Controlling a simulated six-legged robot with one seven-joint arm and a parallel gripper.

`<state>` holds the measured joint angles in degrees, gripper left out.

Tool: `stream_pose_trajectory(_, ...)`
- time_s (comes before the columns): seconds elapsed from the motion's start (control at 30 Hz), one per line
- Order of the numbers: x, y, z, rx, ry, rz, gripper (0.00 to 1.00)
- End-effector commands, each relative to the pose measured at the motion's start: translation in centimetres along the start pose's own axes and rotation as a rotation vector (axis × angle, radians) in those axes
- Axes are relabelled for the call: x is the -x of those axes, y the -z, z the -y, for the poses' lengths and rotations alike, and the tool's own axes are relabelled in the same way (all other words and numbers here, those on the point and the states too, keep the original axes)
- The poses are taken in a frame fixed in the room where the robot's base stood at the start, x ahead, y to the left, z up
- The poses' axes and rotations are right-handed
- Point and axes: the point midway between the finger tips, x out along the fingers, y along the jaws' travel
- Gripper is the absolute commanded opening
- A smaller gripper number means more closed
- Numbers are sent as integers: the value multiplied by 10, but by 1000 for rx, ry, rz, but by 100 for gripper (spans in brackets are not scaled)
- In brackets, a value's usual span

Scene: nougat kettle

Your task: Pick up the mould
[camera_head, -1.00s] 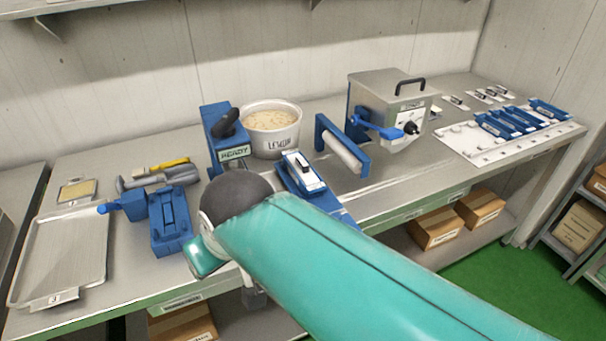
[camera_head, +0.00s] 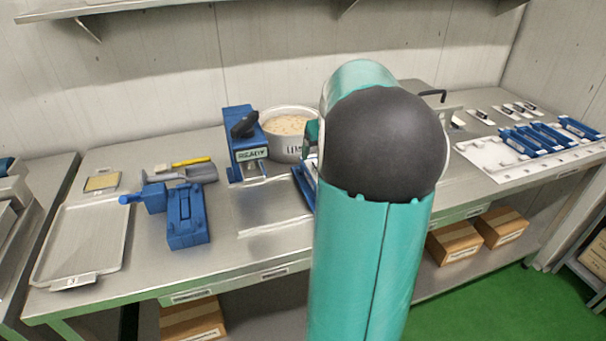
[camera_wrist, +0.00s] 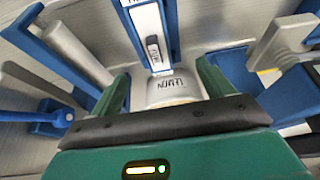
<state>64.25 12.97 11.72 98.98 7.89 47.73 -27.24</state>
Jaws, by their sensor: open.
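The mould, a narrow blue tray with a white insert and a small dark label, shows in the wrist view (camera_wrist: 150,35) at the top centre. In the head view only the left edge of the mould (camera_head: 303,190) shows on the bench; my arm hides the rest. My gripper (camera_wrist: 165,72) is open, its two green fingers apart with nothing held between them. The mould appears beyond the fingertips, roughly in line with the gap. In the head view the gripper is mostly hidden behind my arm. I cannot tell its height above the mould.
The white lemon tub (camera_head: 290,130) stands behind the mould. A blue READY stand (camera_head: 243,145) is to its left. Several blue trays lie on a white board (camera_head: 490,160) at right. An empty metal tray (camera_head: 85,240) lies at left.

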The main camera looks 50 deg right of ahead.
Motion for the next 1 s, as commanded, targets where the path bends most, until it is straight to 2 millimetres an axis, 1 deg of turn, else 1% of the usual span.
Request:
stream_pose_trajectory(0.03,-4,0,-8,-9,0,0,80)
stream_pose_trajectory(0.1,-11,-1,-12,-12,0,1,80)
stream_pose_trajectory(0.17,-20,-1,-12,-11,0,1,80)
stream_pose_trajectory(0.4,-66,-1,-9,-9,2,2,80)
stream_pose_trajectory(0.5,-81,0,-9,-8,1,1,80)
stream_pose_trajectory(0.67,-91,0,-8,-8,1,0,80)
stream_pose_trajectory(0.73,-99,0,-8,-7,1,1,80)
stream_pose_trajectory(0.9,-125,1,-8,-7,2,1,80)
stream_pose_trajectory(1.0,-136,1,-8,-7,1,0,80)
